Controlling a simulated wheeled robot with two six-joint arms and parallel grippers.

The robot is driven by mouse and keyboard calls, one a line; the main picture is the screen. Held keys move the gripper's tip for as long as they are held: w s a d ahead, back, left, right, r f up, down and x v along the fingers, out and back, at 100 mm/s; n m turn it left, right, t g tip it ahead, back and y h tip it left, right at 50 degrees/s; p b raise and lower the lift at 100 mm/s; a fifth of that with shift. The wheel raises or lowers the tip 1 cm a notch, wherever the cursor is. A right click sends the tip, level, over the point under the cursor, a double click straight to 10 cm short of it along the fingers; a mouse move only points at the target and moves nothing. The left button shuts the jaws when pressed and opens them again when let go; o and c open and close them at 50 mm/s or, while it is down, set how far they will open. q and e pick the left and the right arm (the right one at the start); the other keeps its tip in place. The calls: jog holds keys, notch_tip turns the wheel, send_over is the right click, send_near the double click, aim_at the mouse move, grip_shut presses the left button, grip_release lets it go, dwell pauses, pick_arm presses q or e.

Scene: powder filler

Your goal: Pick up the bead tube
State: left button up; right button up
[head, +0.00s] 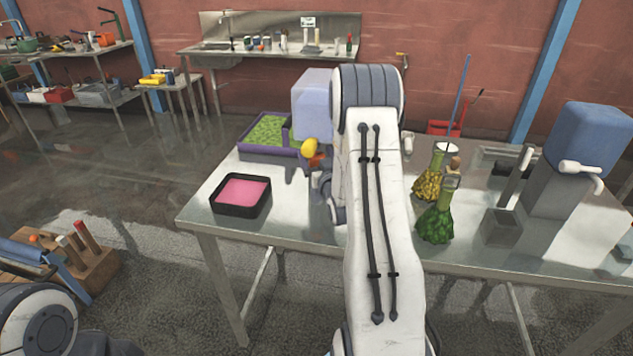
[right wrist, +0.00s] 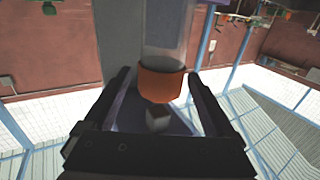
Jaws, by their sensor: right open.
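In the right wrist view a clear tube (right wrist: 166,38) with an orange end (right wrist: 162,84) shows between the fingers of my right gripper (right wrist: 160,88). It looks like the bead tube. The gripper is open, with a gap on both sides of the orange end. I cannot tell how far the tube is from the fingers in depth. In the head view my right arm hides most of the gripper, and a yellow and orange-red piece (head: 311,150) shows just left of the arm. My left gripper is out of view.
The metal table holds a black tray of pink material (head: 241,210), a purple tray of green material (head: 243,149), a flask of yellow beads (head: 428,186), a flask of green beads (head: 435,222) and a blue-topped grey dispenser (head: 587,136).

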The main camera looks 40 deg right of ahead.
grip_shut()
jog(key=shift+r, duration=0.2)
